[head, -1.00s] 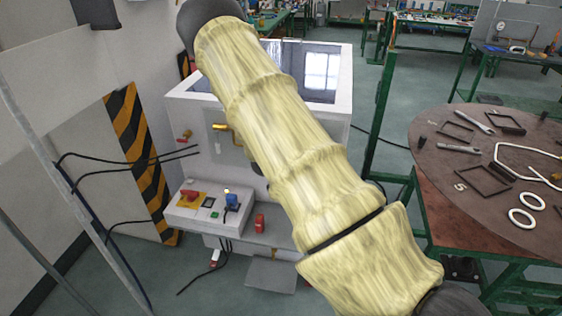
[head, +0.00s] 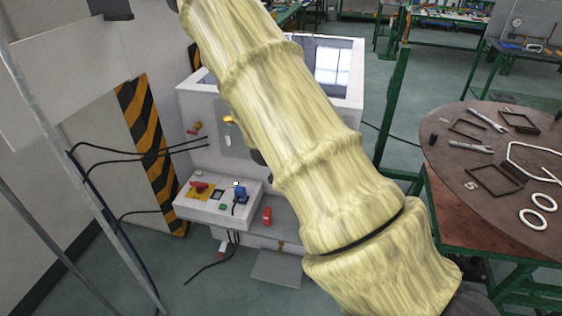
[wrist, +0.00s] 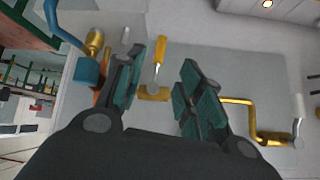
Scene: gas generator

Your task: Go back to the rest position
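My gripper (wrist: 158,92) shows in the wrist view with its two green-padded fingers apart and nothing between them. It faces a grey panel (wrist: 225,75) with a brass valve and yellow handle (wrist: 158,62) beyond the fingertips. A bent brass pipe (wrist: 238,108) is to the right of the fingers. A blue pipe and brass fitting (wrist: 90,55) are at the left. In the head view my sleeved arm crosses in front of the white generator cabinet (head: 352,100) and hides much of it, and my gripper is out of sight there.
A control box (head: 215,203) with a red switch and blue plug sits low on the cabinet. Black cables (head: 150,152) hang at the left. A round table (head: 450,180) with tools and white rings stands at the right. Green floor shows between.

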